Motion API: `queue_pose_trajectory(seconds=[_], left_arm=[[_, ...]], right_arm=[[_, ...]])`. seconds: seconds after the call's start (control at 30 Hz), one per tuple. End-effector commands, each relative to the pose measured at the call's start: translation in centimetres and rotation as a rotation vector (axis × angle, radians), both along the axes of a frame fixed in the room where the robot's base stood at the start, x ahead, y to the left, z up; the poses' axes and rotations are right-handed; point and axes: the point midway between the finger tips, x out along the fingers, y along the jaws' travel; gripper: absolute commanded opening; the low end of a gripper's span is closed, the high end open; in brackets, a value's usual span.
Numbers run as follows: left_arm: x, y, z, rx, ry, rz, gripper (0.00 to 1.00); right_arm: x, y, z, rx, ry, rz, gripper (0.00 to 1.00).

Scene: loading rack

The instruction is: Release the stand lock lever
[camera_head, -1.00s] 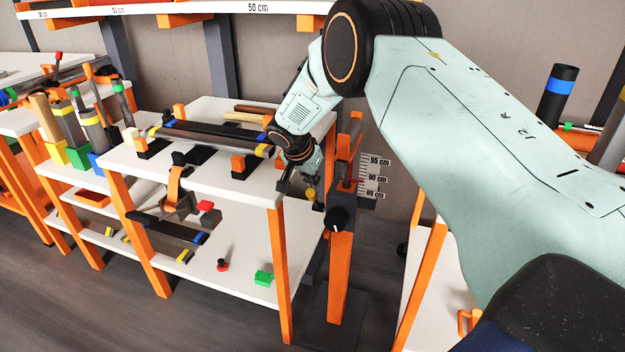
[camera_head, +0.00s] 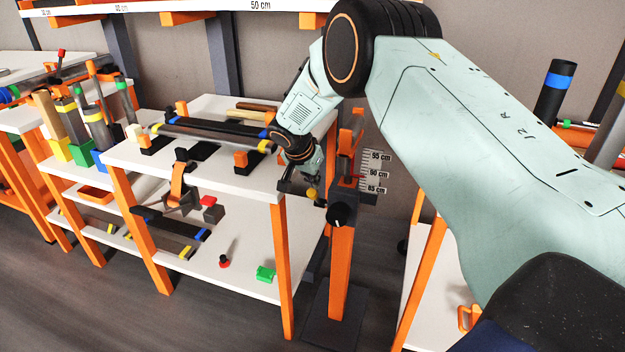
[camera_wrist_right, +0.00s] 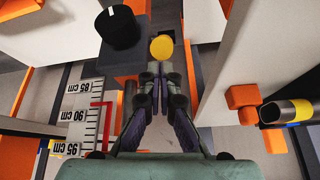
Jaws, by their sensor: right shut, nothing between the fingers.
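The adjustable stand has an orange post (camera_head: 341,270) and an orange upper support (camera_head: 347,152), beside a printed height scale (camera_head: 374,172). A black round knob (camera_head: 342,214) sits on its front; it also shows in the right wrist view (camera_wrist_right: 120,28). The lock lever's yellow round end (camera_head: 312,194) is left of this knob. In the right wrist view the yellow end (camera_wrist_right: 162,48) lies just beyond my right fingertips. My right gripper (camera_head: 314,186) is shut and empty, close to the lever; I cannot tell whether it touches it. My left gripper is not in view.
A white workbench (camera_head: 237,185) with dark tubes (camera_head: 215,133) is close on the left of the stand. Its lower shelf (camera_head: 245,258) holds a green block (camera_head: 265,274). Another orange-legged table (camera_head: 420,285) stands right of the stand.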

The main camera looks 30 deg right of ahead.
Motion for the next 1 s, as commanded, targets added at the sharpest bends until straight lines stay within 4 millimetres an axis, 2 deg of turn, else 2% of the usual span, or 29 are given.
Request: queue_pose_trajectory(seconds=[0.13, 0.27, 0.7, 0.83, 1.0], left_arm=[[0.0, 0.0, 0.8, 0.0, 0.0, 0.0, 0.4], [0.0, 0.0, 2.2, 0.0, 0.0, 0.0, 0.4], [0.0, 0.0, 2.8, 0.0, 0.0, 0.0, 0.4], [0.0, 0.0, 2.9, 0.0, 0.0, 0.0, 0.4], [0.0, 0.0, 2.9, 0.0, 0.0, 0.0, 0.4]], right_arm=[[0.2, -0.5, 1.3, 0.001, -0.002, 0.0, 0.0], [0.5, -1.5, 3.4, 0.001, -0.003, 0.005, 0.0], [-3.5, 4.3, 5.6, -0.002, 0.0, 0.013, 0.0], [-4.4, 5.6, 6.1, -0.001, -0.001, 0.014, 0.0], [-5.1, 6.4, 6.4, -0.001, -0.001, 0.012, 0.0]])
